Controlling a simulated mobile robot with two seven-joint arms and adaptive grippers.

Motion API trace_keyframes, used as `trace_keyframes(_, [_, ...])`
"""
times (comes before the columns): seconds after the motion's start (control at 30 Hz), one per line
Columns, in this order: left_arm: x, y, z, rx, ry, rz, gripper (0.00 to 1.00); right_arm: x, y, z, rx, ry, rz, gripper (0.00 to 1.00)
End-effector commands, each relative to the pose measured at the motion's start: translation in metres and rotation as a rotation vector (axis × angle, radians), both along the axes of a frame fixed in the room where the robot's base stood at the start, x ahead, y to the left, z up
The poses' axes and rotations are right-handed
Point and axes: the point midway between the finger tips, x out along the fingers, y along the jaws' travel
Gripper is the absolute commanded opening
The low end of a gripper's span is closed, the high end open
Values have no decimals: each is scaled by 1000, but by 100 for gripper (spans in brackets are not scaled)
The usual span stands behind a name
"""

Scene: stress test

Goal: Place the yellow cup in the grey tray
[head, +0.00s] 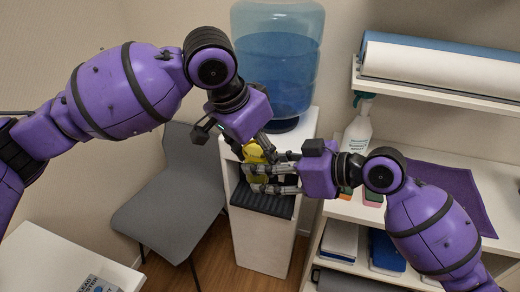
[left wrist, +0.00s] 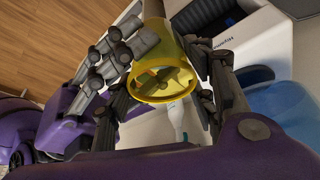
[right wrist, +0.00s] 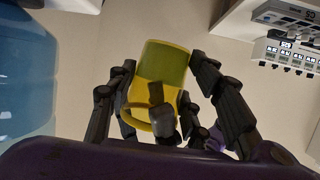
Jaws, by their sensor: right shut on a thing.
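The yellow cup (head: 251,153) is between both grippers in front of the water dispenser. My right gripper (head: 277,172) is shut on the cup, its fingers along the cup's sides in the right wrist view, where the cup (right wrist: 163,62) also shows its handle. My left gripper (head: 262,147) is above, open, with its fingers spread on either side of the cup's rim. In the left wrist view the cup's open mouth (left wrist: 152,92) faces the camera. A dark, slatted tray (head: 270,205) is on the dispenser below the cup. Finger contact on the left is unclear.
The blue water bottle (head: 280,60) rises right behind the grippers. A grey chair (head: 170,200) stands at left. A spray bottle (head: 357,130) and a purple mat (head: 450,190) are on the shelf unit at right. A white table (head: 50,265) is at lower left.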

Motion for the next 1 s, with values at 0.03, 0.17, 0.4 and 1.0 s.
trace_keyframes(0.03, [-1,-1,0,-3,1,-3,38,0,0,1,2,-2,0,36])
trace_keyframes(0.17, [-1,-2,0,-3,2,-4,21,0,1,1,2,-2,0,35])
trace_keyframes(0.4, [-1,-2,0,-3,1,-3,20,0,1,1,2,-2,0,68])
trace_keyframes(1.0, [-1,-1,1,-2,1,-2,20,-18,-38,16,-2,0,-4,68])
